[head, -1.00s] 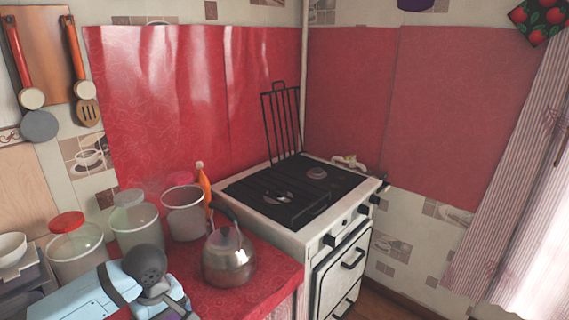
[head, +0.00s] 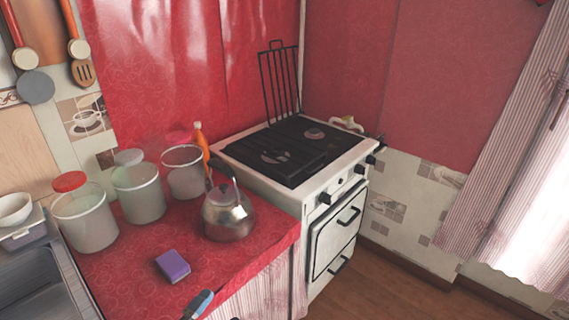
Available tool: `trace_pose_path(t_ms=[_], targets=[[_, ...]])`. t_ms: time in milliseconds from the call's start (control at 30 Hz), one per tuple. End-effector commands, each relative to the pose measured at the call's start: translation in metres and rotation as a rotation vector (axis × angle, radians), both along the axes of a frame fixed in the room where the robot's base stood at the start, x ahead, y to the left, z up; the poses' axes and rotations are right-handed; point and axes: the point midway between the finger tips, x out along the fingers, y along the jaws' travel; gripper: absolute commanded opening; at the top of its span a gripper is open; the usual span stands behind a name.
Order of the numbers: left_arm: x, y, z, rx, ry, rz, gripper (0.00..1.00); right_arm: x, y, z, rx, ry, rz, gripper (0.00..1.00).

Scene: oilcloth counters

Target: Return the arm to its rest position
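Neither of my grippers can be made out in the head view. A small blue and grey piece, likely part of my arm, shows at the bottom edge left of centre. I cannot tell which part it is, and the rest is out of the picture. A purple sponge (head: 173,266) lies on the red oilcloth counter (head: 130,268), with nothing touching it.
A metal kettle (head: 228,214) stands on the counter near the stove (head: 300,165). Several clear canisters (head: 85,218) and an orange bottle (head: 201,142) stand along the back. A sink (head: 35,290) is at the left. Floor (head: 395,285) at the right is clear.

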Motion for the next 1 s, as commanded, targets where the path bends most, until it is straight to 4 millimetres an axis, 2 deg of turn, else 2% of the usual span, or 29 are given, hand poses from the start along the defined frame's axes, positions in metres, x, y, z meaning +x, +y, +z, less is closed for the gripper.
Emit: trace_pose_path(t_ms=[33,100,200,400,433,700,800,900,1000], targets=[[-0.012,0.015,-0.03,-0.132,0.198,0.08,0.9,-0.002,-0.001,-0.001,-0.003,0.004,0.002,0.36],[-0.028,0.031,-0.065,-0.295,0.432,0.175,0.9,-0.005,-0.002,-0.003,-0.007,0.008,0.004,0.36],[-0.057,0.045,-0.106,-0.483,0.7,0.285,0.9,-0.006,-0.003,-0.004,-0.01,0.01,0.006,0.36],[-0.127,0.056,-0.168,-0.783,1.131,0.471,0.9,-0.003,-0.003,-0.002,-0.009,0.006,0.004,0.36],[-0.12,0.056,-0.143,-0.768,1.102,0.457,0.9,-0.002,-0.003,0.018,-0.01,0.007,0.004,0.36],[-0.121,0.061,-0.078,-0.733,1.068,0.448,0.9,0.003,-0.005,0.093,-0.025,-0.041,0.008,0.36],[-0.122,0.062,-0.053,-0.723,1.058,0.446,0.9,0.001,-0.006,0.116,-0.035,-0.045,0.01,0.36],[-0.123,0.064,-0.035,-0.714,1.048,0.444,0.9,-0.004,-0.008,0.128,-0.044,-0.044,0.013,0.36],[-0.124,0.065,-0.027,-0.708,1.042,0.443,0.9,-0.008,-0.01,0.135,-0.052,-0.044,0.016,0.36]])
